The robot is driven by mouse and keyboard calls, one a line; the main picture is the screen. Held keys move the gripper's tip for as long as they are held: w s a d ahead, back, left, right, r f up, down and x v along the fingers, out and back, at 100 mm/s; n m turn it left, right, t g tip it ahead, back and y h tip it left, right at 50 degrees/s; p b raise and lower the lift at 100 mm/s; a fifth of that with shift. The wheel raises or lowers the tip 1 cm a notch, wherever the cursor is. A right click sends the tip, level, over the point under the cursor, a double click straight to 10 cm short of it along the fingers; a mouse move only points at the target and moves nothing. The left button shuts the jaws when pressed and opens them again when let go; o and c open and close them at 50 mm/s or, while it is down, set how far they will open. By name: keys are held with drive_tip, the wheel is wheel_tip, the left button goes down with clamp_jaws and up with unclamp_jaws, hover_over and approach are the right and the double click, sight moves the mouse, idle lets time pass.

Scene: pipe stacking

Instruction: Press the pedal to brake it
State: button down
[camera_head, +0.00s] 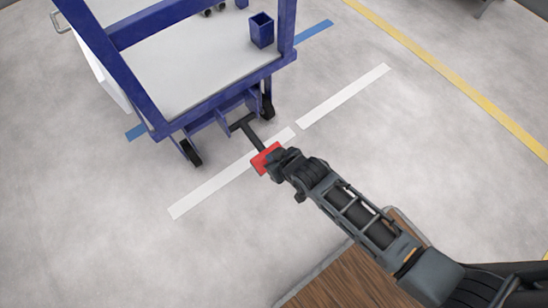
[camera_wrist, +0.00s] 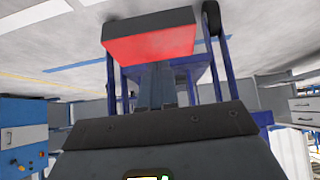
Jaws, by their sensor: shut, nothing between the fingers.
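The pedal (camera_head: 263,160) is a red plate at the end of a dark bar under the blue cart (camera_head: 206,103). In the wrist view the red pedal (camera_wrist: 150,42) fills the top middle, just beyond my gripper. My gripper (camera_head: 276,165) is shut and empty at the right edge of the pedal in the head view, covering part of it. I cannot tell whether it touches the pedal. The wrist view shows the gripper's dark body (camera_wrist: 160,130) at the bottom; its fingertips are not clear there.
The cart has black wheels (camera_head: 191,152) and a small blue bin (camera_head: 262,30) on its white deck. The floor around it is open, with white, blue and yellow lines. A blue cabinet (camera_wrist: 22,135) stands at the left in the wrist view.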

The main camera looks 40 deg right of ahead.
drive_tip(key=p+v, duration=0.3)
drive_tip(key=v, duration=0.8)
drive_tip(key=shift+s, duration=0.1)
